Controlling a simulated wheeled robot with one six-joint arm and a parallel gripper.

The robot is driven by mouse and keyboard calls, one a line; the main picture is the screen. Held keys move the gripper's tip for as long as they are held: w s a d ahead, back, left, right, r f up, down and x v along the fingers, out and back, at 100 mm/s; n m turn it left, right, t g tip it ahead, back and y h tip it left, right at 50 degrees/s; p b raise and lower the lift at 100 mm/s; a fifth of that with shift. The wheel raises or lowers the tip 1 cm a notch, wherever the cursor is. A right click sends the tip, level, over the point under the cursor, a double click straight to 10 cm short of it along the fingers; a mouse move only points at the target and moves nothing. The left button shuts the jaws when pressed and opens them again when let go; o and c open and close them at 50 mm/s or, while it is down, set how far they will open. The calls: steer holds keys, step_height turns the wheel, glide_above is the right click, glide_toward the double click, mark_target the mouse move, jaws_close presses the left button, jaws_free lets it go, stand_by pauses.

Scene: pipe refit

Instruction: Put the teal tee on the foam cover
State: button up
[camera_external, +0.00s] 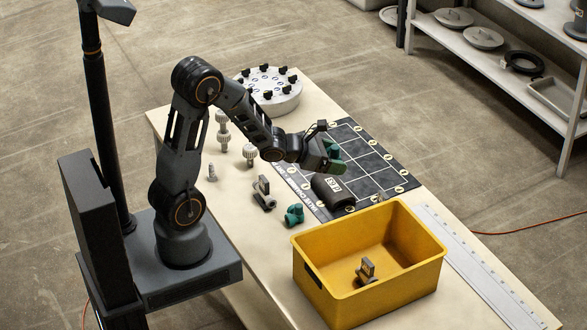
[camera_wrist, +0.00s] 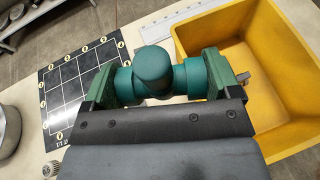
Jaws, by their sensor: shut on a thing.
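My gripper (camera_external: 331,154) is shut on a teal tee (camera_wrist: 152,72). In the wrist view the tee spans the two green jaws, with its rounded branch towards the camera. In the external view it is mostly hidden by the jaws. The gripper is in the air above the black grid mat. A dark cylinder with a white label, which looks like the foam cover (camera_external: 330,192), lies below and close to the gripper, at the mat's near edge. It does not show in the wrist view. A second teal fitting (camera_external: 294,214) lies on the table, apart from the gripper.
A yellow bin (camera_external: 418,222) with a grey valve piece (camera_external: 366,271) inside stands in front. The grid mat (camera_external: 372,150) is clear over most of its area. Another valve (camera_external: 263,193) and several grey fittings stand on the left. A round white holder (camera_external: 269,91) is behind; a ruler (camera_external: 478,265) lies right.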

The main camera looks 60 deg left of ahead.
steer(key=shift+a+f+b, duration=0.1)
steer(key=shift+f+b, duration=0.35)
steer(key=shift+b, duration=0.1)
steer(key=s+a+f+n+y+b, duration=0.1)
steer(key=a+f+y+b, duration=0.1)
steer(key=a+f+b, duration=0.7)
steer(key=a+f+n+y+b, duration=0.15)
steer(key=a+b, duration=0.35)
steer(key=b, duration=0.9)
glide_above(333, 185)
steer(key=s, duration=0.1)
steer(key=shift+n+t+y, duration=0.25)
steer(key=shift+n+t, duration=0.05)
steer(key=shift+n, duration=0.15)
steer(key=f, duration=0.8)
steer(key=shift+s+d+f, duration=0.2)
steer(key=shift+f, duration=0.1)
steer(key=shift+w+a+f, duration=0.15)
steer(key=shift+w+f, duration=0.3)
steer(key=shift+f, duration=0.1)
steer(key=shift+w+f+b, duration=0.2)
steer(key=shift+f+b, duration=0.35)
steer(key=shift+f, duration=1.2)
steer(key=shift+f+b, duration=0.25)
steer(key=shift+b, duration=0.1)
steer(key=o, duration=0.8)
steer(key=shift+r, duration=0.1)
